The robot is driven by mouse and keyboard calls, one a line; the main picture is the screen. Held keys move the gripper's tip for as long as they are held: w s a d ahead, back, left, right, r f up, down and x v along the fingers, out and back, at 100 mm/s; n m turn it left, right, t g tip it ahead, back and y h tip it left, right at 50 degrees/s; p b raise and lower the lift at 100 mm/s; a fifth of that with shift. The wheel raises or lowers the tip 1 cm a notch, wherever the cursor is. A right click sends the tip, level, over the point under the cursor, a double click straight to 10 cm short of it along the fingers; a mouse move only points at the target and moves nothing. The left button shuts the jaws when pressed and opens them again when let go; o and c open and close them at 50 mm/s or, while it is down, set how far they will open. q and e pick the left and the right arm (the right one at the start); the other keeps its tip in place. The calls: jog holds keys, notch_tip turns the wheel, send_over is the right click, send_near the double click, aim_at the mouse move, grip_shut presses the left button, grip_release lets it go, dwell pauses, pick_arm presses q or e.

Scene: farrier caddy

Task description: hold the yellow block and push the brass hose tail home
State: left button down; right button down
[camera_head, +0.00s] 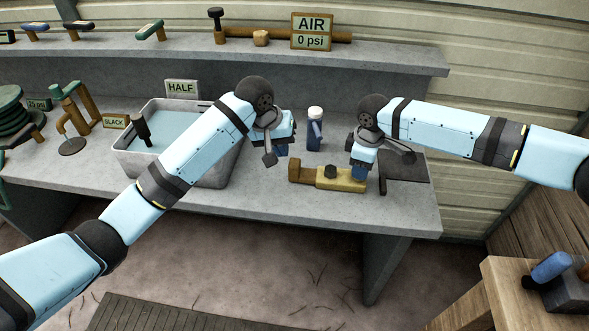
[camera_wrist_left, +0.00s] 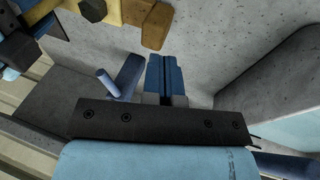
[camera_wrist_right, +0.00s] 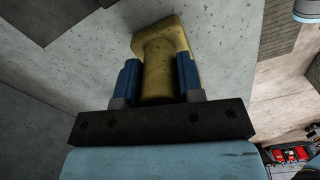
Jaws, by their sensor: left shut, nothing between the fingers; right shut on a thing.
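The yellow block (camera_head: 345,183) lies near the front of the grey bench, with a dark hex nut (camera_head: 330,171) on top. The brownish brass hose tail (camera_head: 300,172) extends from its left end, with a wider outer end. How deep it sits is unclear. My right gripper (camera_head: 358,173) is shut on the right part of the block; the right wrist view shows the yellow block (camera_wrist_right: 158,75) between its blue fingers. My left gripper (camera_head: 281,150) is shut and empty, behind and left of the tail. In the left wrist view, the shut fingers (camera_wrist_left: 165,75) are apart from the tail's end (camera_wrist_left: 156,26).
A blue bottle with a white cap (camera_head: 315,130) stands behind the block. A grey water tub (camera_head: 130,165) is left, under my left arm. A dark plate (camera_head: 410,186) lies to the right. The back shelf carries an AIR sign (camera_head: 312,31). The bench front is clear.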

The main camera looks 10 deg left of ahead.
aim_at(297, 164)
jog(key=shift+f, duration=0.15)
pick_arm(q)
jog(key=shift+t+y, duration=0.3)
jog(key=shift+y, duration=0.1)
jog(key=shift+w+a+f, duration=0.1)
jog(key=shift+w+f, duration=0.15)
jog(key=shift+f, duration=1)
jog(key=shift+w+a+f, duration=0.15)
jog(key=shift+w+f, duration=0.15)
jog(key=shift+f, duration=1)
jog(key=shift+w+a+f, duration=0.1)
jog(key=shift+w+f, duration=0.15)
jog(key=shift+f, duration=1)
jog(key=shift+d, duration=0.1)
jog(key=shift+d, duration=2.3)
pick_arm(e)
jog(key=shift+s, duration=0.1)
pick_arm(q)
jog(key=shift+a, duration=0.1)
jog(key=shift+r, duration=0.15)
